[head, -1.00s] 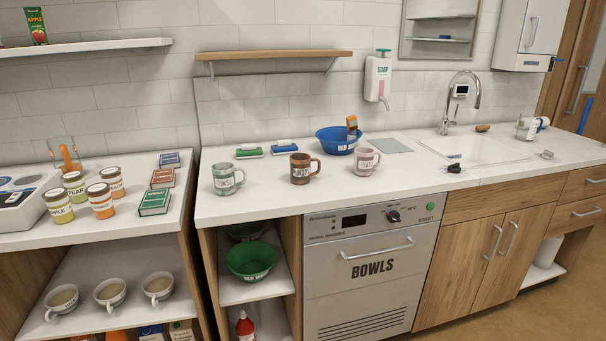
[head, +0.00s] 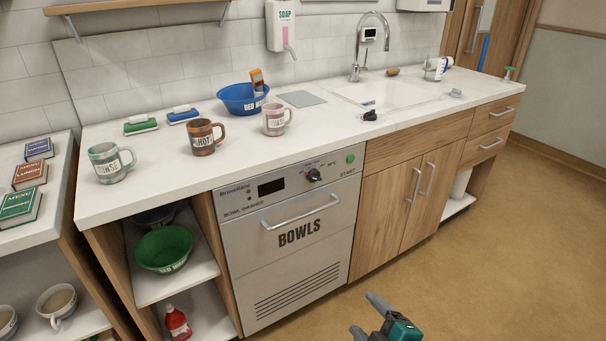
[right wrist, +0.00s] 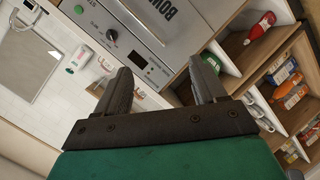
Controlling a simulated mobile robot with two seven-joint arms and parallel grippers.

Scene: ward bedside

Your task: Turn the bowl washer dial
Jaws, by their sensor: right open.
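The bowl washer (head: 285,245) is a grey front-panel machine marked BOWLS under the counter. Its black dial (head: 314,175) sits on the upper panel, left of a green start button (head: 350,159) and right of a dark display. In the right wrist view the dial (right wrist: 112,34) shows beyond the fingers, near the upper left. My right gripper (head: 367,315) is open and empty at the bottom of the head view, low in front of the washer and apart from it. Its two fingers (right wrist: 163,88) show spread in the right wrist view. My left gripper is not in view.
The washer's bar handle (head: 301,211) sticks out below the dial. Mugs (head: 205,137), a blue bowl (head: 244,98) and a sink (head: 385,92) are on the counter (head: 170,165) above. A green bowl (head: 164,249) is on the open shelf at left. The floor in front is clear.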

